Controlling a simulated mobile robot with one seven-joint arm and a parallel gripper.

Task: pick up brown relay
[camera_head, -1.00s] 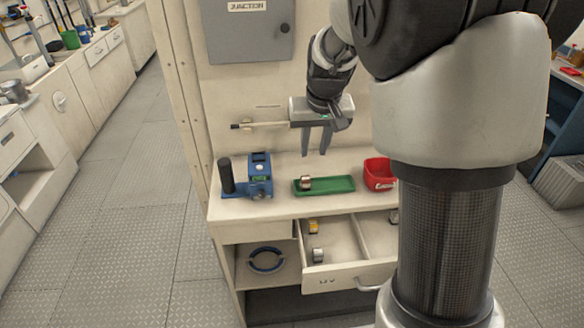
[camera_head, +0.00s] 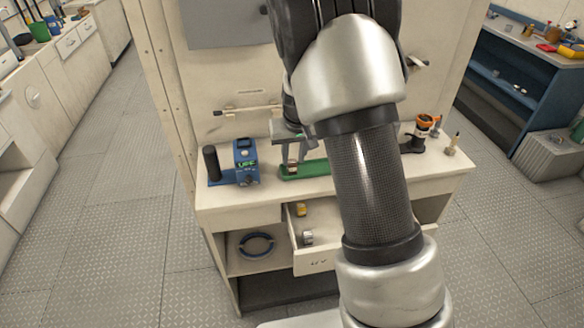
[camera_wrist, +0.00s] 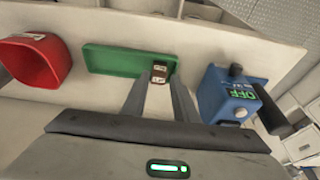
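The brown relay (camera_wrist: 159,72), a small block with a pale label, sits at one end of the green tray (camera_wrist: 112,60). In the head view the green tray (camera_head: 312,168) lies on the counter, partly hidden by my arm. My gripper (camera_wrist: 159,88) points down at the relay, with its fingers apart and the relay between or just beyond the tips. A narrow gap seems to show beside the relay, so I see no clear grip. In the head view my gripper (camera_head: 291,160) is low over the tray's left end and largely covers the relay.
A blue device (camera_head: 246,162) with a black cylinder (camera_head: 211,162) stands left of the tray. A red bin (camera_wrist: 35,60) is at the tray's other end. Below, an open drawer holds a yellow-brown part (camera_head: 300,210) and a silvery part (camera_head: 307,237). An orange-topped item (camera_head: 422,130) stands at right.

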